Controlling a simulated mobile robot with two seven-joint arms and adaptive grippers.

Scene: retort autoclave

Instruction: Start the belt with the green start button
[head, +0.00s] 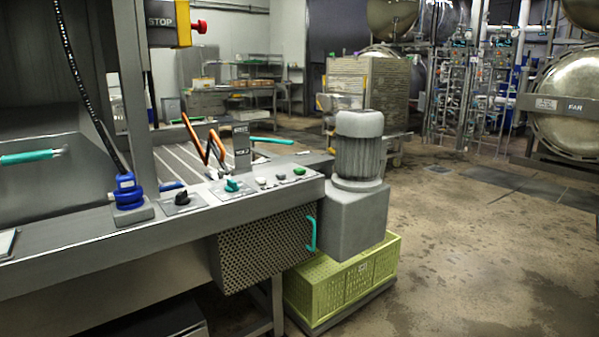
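The green start button (299,170) sits near the right end of a grey sloped control ledge (70,235), at the front of the machine. A darker button (281,177) and a pale button (262,182) are to its left. Further left are a teal selector knob (232,185) and a black knob (182,198). The green button looks unobstructed from here. Whether it is pressed in is too small to tell. Neither of my grippers shows in the head view.
A grey motor (359,150) stands just right of the ledge, above a yellow-green crate (340,285). A perforated guard with a teal handle (312,234) hangs below the buttons. Orange levers (190,137) rise behind the ledge. A red stop button (199,27) is above. Floor at right is open.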

